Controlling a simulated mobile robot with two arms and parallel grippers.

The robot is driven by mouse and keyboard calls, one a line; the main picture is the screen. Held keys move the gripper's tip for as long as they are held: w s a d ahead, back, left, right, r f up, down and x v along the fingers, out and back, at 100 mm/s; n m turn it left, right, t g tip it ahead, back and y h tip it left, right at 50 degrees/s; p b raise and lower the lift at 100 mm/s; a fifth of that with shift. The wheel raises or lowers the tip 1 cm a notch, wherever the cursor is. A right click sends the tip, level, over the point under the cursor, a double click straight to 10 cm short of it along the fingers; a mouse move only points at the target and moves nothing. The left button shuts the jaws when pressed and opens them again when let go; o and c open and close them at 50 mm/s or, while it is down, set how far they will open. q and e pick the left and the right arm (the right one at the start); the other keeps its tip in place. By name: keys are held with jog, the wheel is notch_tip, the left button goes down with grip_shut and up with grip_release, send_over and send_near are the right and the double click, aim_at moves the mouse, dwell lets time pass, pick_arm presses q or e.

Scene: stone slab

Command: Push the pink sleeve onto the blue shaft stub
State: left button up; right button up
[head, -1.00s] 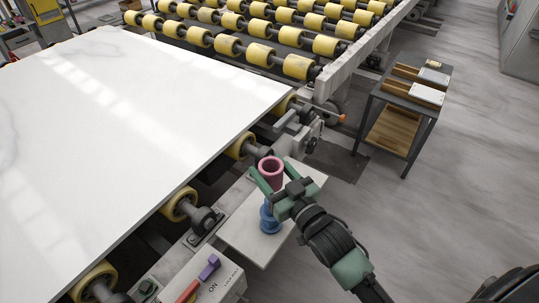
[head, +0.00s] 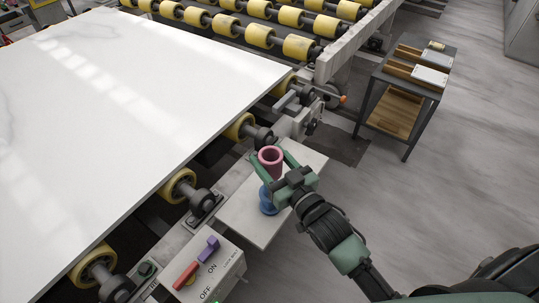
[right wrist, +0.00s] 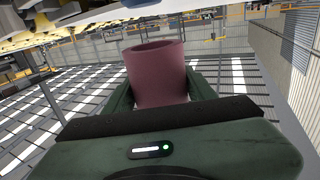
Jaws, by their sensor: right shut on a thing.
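The pink sleeve (head: 270,157) is a short open tube, held upright between the green fingers of my right gripper (head: 271,163). It also shows in the right wrist view (right wrist: 157,72), with a finger on each side. The blue shaft stub (head: 266,204) stands on a pale plate, directly below the sleeve in the head view. The gripper's body and fingers hide part of the stub and the sleeve's lower end, so I cannot tell whether the two touch. My left gripper is not in view.
The pale plate (head: 248,223) sits beside the roller conveyor. A large white slab (head: 120,130) lies to the left. A control box (head: 222,268) with red and purple switches stands in front. A grey cart (head: 408,88) stands at the back right, with open floor around it.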

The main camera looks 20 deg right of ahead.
jog(key=shift+f+b, duration=0.55)
jog(key=shift+f, duration=0.65)
dwell(0.4)
jog(key=shift+p, duration=0.8)
dwell(0.3)
jog(key=shift+f+b, duration=2.35)
jog(key=shift+f, duration=1.25)
jog(key=o, duration=1.5)
jog(key=shift+o, duration=0.2)
jog(key=shift+s, duration=0.1)
